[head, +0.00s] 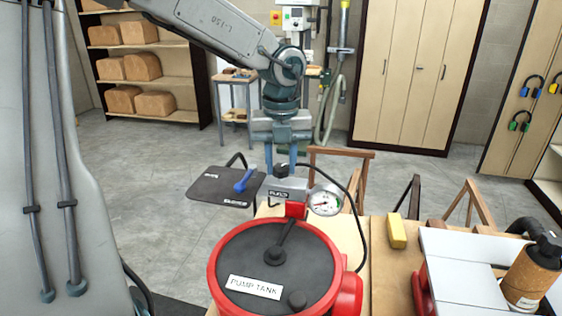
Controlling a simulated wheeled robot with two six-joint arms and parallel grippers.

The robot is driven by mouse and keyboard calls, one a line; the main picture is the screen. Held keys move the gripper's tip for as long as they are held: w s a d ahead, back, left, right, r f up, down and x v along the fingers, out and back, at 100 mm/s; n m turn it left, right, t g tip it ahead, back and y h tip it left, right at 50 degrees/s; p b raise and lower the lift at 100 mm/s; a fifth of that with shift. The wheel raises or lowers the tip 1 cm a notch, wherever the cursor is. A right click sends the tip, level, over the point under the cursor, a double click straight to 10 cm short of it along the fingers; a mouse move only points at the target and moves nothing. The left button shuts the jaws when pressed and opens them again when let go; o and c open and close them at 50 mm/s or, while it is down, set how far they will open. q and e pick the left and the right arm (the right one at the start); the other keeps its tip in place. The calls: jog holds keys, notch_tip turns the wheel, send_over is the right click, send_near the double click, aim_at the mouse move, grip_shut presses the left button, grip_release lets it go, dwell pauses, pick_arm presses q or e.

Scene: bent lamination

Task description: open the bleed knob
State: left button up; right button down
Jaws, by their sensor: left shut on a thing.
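A grey valve block (289,189) stands on a red fitting at the back of the red pump tank (215,268). The small black bleed knob (281,171) sits on top of this block. My left gripper (281,164) points straight down from above, its two blue-grey fingers on either side of the knob and shut on it. The fingertips partly hide the knob, and its turn angle cannot be told. A round white gauge (324,202) is on the right of the block. My right gripper is not in view.
A blue lever (244,181) sticks out left of the block, near a dark flat panel (212,188). A black hose (347,190) arcs behind the gauge. A yellow block (397,231) and a brown canister (530,277) stand on the right.

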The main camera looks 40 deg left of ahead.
aim_at(280, 166)
pick_arm(q)
jog(key=n, duration=0.5)
jog(key=shift+w+r, duration=0.1)
jog(key=shift+r, duration=0.05)
jog(key=shift+n, duration=0.4)
jog(key=o, duration=1)
jog(key=shift+c, duration=0.2)
notch_tip(280, 166, up, 11)
jog(key=p, duration=1)
